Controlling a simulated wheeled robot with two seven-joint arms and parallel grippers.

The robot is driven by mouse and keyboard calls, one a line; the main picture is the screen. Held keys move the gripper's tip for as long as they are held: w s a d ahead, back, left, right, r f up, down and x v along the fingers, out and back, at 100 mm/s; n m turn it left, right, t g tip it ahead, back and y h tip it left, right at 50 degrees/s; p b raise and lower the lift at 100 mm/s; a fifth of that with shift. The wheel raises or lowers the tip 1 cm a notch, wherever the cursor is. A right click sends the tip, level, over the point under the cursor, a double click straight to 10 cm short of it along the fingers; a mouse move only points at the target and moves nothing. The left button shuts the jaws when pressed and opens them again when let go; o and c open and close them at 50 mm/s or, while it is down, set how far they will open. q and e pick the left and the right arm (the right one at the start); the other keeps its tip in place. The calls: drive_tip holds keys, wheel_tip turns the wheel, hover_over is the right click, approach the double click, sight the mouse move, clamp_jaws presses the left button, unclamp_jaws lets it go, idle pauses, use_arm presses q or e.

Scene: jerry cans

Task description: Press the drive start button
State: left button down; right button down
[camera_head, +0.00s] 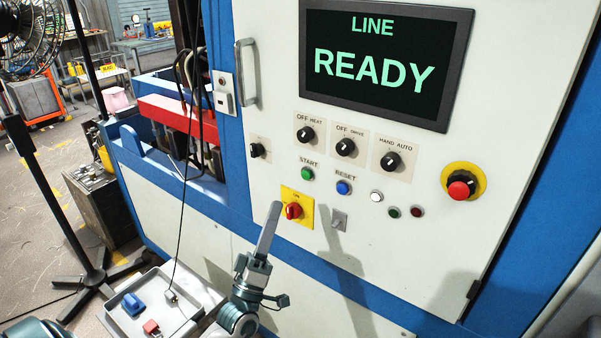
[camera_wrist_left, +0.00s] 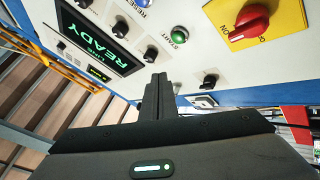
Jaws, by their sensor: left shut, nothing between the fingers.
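The green button (camera_head: 307,174) labelled START sits on the white control panel in the head view. It also shows in the left wrist view (camera_wrist_left: 180,36), beyond and right of the fingertips. My left gripper (camera_head: 275,208) is shut and empty, its long fingers pointing up at the panel. In the head view its tips appear below and left of the green button, beside the red rotary switch (camera_head: 293,211) on its yellow plate. In the left wrist view the shut fingers (camera_wrist_left: 158,82) appear apart from the green button. My right gripper is not in view.
The screen (camera_head: 386,60) reads LINE READY. A blue RESET button (camera_head: 343,187), several black knobs, small lamps and a red emergency button (camera_head: 459,189) are near. A door handle (camera_head: 246,73) stands out at upper left. A grey tray (camera_head: 190,325) holds small parts below.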

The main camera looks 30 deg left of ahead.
sight(306, 175)
use_arm(q)
drive_tip(key=shift+s+a+r+n+t, duration=0.1)
drive_tip(key=shift+s+r+n+t, duration=0.1)
drive_tip(key=shift+r, duration=0.3)
drive_tip(key=shift+s+a+r+n+t, duration=0.1)
drive_tip(key=shift+s+r, duration=0.05)
drive_tip(key=shift+r, duration=0.35)
drive_tip(key=shift+w, duration=0.15)
drive_tip(key=w+b, duration=0.2)
drive_tip(key=w, duration=0.6)
drive_tip(key=shift+w+d, duration=0.3)
drive_tip(key=shift+d, duration=0.05)
drive_tip(key=shift+w+d+b, duration=0.1)
drive_tip(key=shift+w+b, duration=0.2)
drive_tip(key=shift+w, duration=0.5)
idle(2.2)
drive_tip(key=shift+s, duration=0.85)
drive_tip(key=shift+s+p, duration=0.1)
drive_tip(key=shift+p, duration=0.2)
